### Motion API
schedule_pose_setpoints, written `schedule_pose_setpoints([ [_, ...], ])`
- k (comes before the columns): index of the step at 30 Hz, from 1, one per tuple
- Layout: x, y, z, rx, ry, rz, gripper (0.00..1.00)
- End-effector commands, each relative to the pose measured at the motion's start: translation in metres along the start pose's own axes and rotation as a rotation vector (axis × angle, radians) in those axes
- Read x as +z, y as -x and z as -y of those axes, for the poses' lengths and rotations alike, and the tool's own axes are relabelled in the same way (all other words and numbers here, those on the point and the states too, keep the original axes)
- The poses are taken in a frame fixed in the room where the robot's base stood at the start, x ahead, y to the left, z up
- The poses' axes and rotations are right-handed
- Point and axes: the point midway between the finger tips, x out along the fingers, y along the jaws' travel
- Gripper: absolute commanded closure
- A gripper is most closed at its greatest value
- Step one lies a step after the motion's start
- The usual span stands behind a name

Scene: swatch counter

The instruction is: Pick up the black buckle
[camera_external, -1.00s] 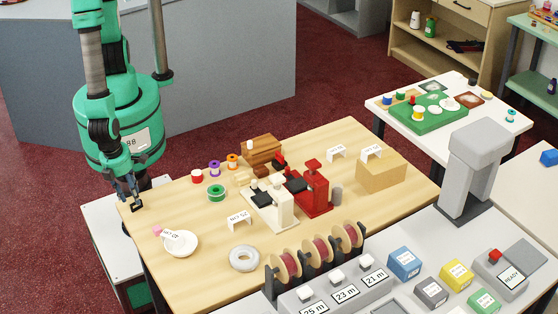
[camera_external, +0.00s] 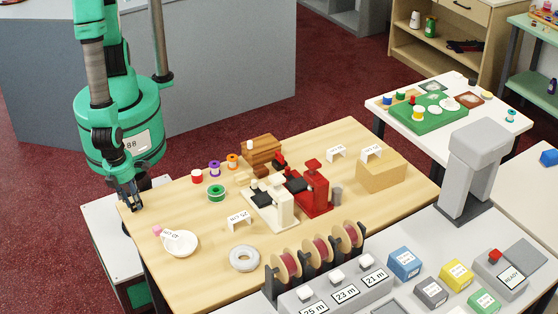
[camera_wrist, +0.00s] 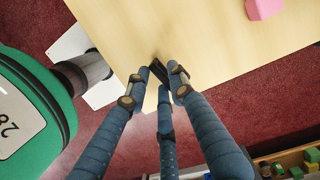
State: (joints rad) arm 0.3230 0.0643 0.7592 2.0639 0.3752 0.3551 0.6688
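The black buckle (camera_wrist: 158,71) lies at the near-left corner of the wooden table in the wrist view, a small dark piece between my fingertips. In the external view my fingers hide most of it. My gripper (camera_external: 132,206) is low over that table corner, fingers pointing down. In the wrist view its blue-grey fingers (camera_wrist: 159,76) reach in around the buckle, two at the sides and one behind. The tips are very close to the buckle; I cannot tell whether they press on it.
A pink block (camera_wrist: 264,8) lies near a white dish (camera_external: 181,244) with a label card. A green ring spool (camera_external: 216,192), a grey tape ring (camera_external: 244,258) and red and cream presses stand farther right on the table (camera_external: 200,280). The table edge is right beside my gripper.

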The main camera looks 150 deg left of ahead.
Motion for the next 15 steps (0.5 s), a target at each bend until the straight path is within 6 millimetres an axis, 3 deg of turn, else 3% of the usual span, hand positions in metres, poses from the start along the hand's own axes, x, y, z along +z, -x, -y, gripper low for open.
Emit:
schedule_pose_setpoints([
  [15,0.0003,0.0022,0.0002,0.000,0.000,0.000,0.96],
])
